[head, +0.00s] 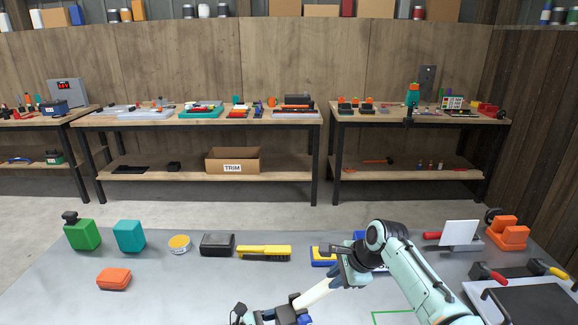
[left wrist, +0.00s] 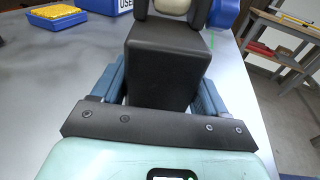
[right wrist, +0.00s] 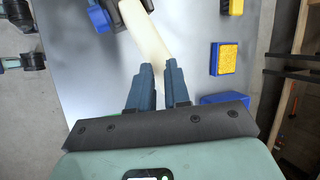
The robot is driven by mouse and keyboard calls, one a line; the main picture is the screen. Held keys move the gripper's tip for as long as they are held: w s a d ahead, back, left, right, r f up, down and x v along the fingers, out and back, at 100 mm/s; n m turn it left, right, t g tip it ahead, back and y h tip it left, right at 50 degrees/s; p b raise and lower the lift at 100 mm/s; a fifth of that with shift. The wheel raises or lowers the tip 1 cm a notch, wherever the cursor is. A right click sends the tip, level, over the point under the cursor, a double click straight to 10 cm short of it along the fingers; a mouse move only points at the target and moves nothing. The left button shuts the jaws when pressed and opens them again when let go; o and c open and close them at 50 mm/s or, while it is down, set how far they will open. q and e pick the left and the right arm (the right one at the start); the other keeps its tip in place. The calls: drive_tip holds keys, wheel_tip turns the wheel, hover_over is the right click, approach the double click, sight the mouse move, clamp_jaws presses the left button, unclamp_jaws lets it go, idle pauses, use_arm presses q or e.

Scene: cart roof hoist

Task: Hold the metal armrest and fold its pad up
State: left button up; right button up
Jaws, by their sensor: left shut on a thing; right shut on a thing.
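The armrest stands low in the head view. Its cream pad (head: 316,293) slants up to the right from a dark block (head: 297,301). My right gripper (head: 345,276) is shut on the pad's far end; the right wrist view shows the cream pad (right wrist: 147,38) running to its blue fingertips (right wrist: 162,72). My left gripper (head: 291,317), at the bottom edge of the head view and partly cut off, is shut on the armrest's dark body (left wrist: 165,65), which fills the space between its blue fingers in the left wrist view. The pad's end (left wrist: 172,6) shows beyond.
A yellow brush (head: 263,252), black box (head: 217,245), yellow tin (head: 179,244), teal block (head: 129,236), green bottle (head: 82,233) and orange block (head: 114,279) lie left on the grey table. A blue-and-yellow sponge (head: 322,256) sits behind my right gripper. A black-topped tray (head: 530,303) is at right.

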drive_tip(key=shift+a+r, duration=0.15)
drive_tip(key=shift+r, duration=0.1)
clamp_jaws()
drive_tip(key=shift+r, duration=0.1)
drive_tip(key=shift+s+a+r, duration=0.15)
drive_tip(key=shift+a+r, duration=0.3)
drive_tip(key=shift+r, duration=0.15)
drive_tip(key=shift+a+r, duration=0.1)
drive_tip(key=shift+r, duration=0.05)
drive_tip(key=shift+s+a+r, duration=0.15)
drive_tip(key=shift+a+r, duration=0.2)
drive_tip(key=shift+r, duration=0.2)
drive_tip(key=shift+a+r, duration=0.15)
drive_tip(key=shift+r, duration=0.05)
drive_tip(key=shift+s+a+r, duration=0.15)
drive_tip(key=shift+a+r, duration=0.2)
drive_tip(key=shift+r, duration=0.2)
drive_tip(key=shift+r, duration=0.1)
idle(0.4)
